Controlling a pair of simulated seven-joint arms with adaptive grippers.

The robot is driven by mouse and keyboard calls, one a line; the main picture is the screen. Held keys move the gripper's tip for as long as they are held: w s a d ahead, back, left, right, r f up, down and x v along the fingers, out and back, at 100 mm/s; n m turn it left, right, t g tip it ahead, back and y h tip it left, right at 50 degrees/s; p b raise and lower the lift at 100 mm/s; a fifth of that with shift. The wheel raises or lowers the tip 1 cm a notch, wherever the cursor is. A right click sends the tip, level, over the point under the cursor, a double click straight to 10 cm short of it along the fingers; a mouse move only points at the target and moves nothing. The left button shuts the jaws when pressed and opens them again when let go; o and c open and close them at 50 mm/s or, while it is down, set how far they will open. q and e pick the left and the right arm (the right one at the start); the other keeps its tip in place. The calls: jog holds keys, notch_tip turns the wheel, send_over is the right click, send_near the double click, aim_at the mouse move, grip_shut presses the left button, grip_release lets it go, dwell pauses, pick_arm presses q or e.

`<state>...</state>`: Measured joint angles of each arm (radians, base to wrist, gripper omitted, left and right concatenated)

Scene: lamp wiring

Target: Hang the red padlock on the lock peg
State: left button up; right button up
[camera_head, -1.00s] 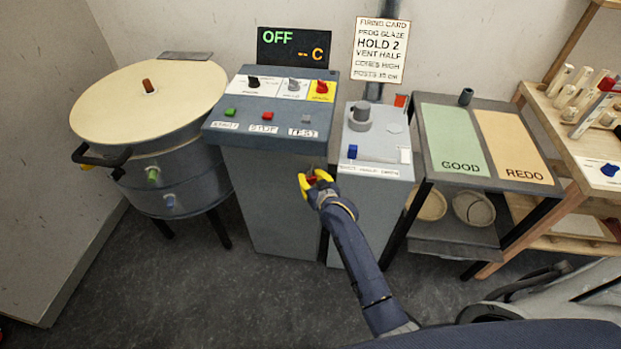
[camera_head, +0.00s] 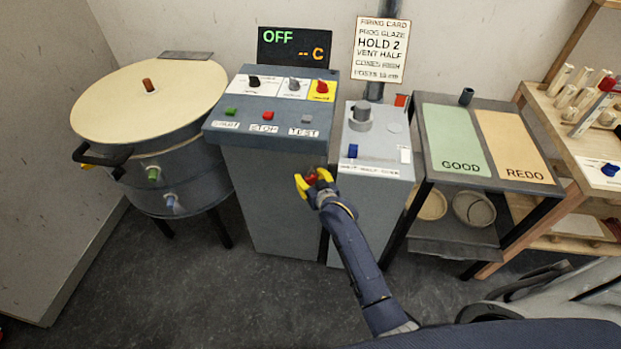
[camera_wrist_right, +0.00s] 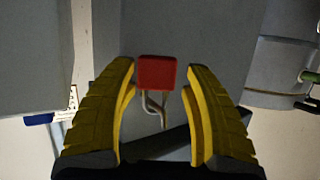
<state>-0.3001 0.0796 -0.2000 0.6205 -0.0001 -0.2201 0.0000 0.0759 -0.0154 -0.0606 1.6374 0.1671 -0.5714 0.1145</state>
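The red padlock (camera_head: 311,179) is in front of the grey control cabinets, near the gap between them. In the right wrist view the padlock (camera_wrist_right: 158,73) shows its red body with the grey shackle on the side towards the cabinet tops. My right gripper (camera_head: 312,177) has its yellow fingers spread on either side of the padlock. In the wrist view, my right gripper (camera_wrist_right: 160,80) shows a narrow gap between each finger and the body. I cannot make out the lock peg, or whether the shackle is around it. My left gripper is out of view.
The control cabinet (camera_head: 270,185) and the narrower cabinet with a blue knob (camera_head: 353,151) stand close behind my right gripper. A round kiln (camera_head: 150,110) is to the left. A shelf table (camera_head: 487,175) with GOOD and REDO areas is to the right. The floor in front is open.

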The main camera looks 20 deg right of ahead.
jog(key=shift+d, duration=0.25)
jog(key=shift+s+d+r, duration=0.1)
jog(key=shift+s+r, duration=0.05)
jog(key=shift+s, duration=0.45)
jog(key=a+v, duration=0.1)
jog(key=v, duration=1)
jog(key=s+f+g, duration=0.1)
jog(key=s+f, duration=0.1)
jog(key=f, duration=0.8)
jog(key=s+f+g, duration=0.2)
jog(key=f, duration=0.8)
jog(key=s+f+n+g, duration=0.1)
jog(key=s+f+g, duration=0.1)
jog(key=s+f, duration=0.55)
jog(key=s+f+n+g, duration=0.1)
jog(key=s+f, duration=0.4)
jog(key=f, duration=0.5)
jog(key=s+d+f+g, duration=0.2)
jog(key=s+f, duration=0.3)
jog(key=s, duration=0.6)
jog(key=s+d+f+g, duration=0.2)
jog(key=s+f, duration=0.3)
jog(key=s, duration=0.7)
jog(key=s+d+f+n+g+h, duration=0.1)
jog(key=s+d+f+g, duration=0.1)
jog(key=s+f, duration=0.4)
jog(key=s, duration=0.5)
jog(key=shift+s+g, duration=0.2)
jog(key=shift+g, duration=0.1)
